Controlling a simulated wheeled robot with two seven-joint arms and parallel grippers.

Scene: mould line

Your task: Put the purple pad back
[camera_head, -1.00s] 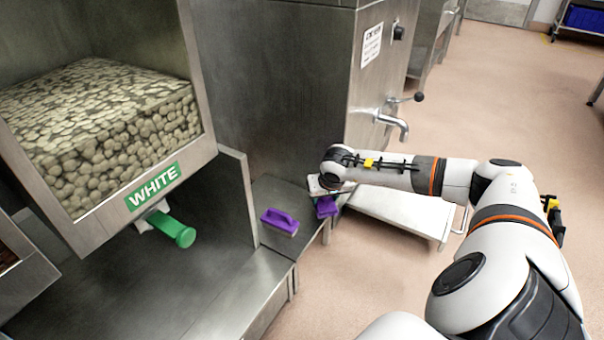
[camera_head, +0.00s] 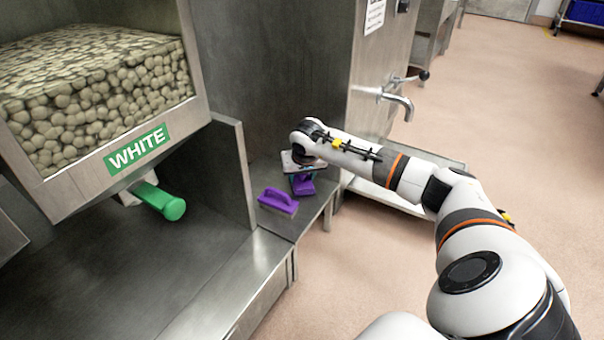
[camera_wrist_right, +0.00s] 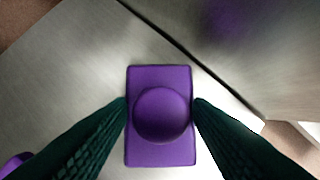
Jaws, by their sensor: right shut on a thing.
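The purple pad (camera_wrist_right: 160,148) is a flat rectangle with a round knob on top. In the head view the purple pad (camera_head: 304,188) shows below my right gripper (camera_head: 301,172), over the far part of the steel shelf (camera_head: 292,226). I cannot tell whether its underside touches the shelf. My left gripper is in neither view.
A purple handled block (camera_head: 278,201) lies on the shelf just left of the held pad. A steel wall stands behind the shelf. A hopper with a green WHITE label (camera_head: 138,149) and green handle (camera_head: 160,200) is at left. A tap (camera_head: 398,100) projects at the right.

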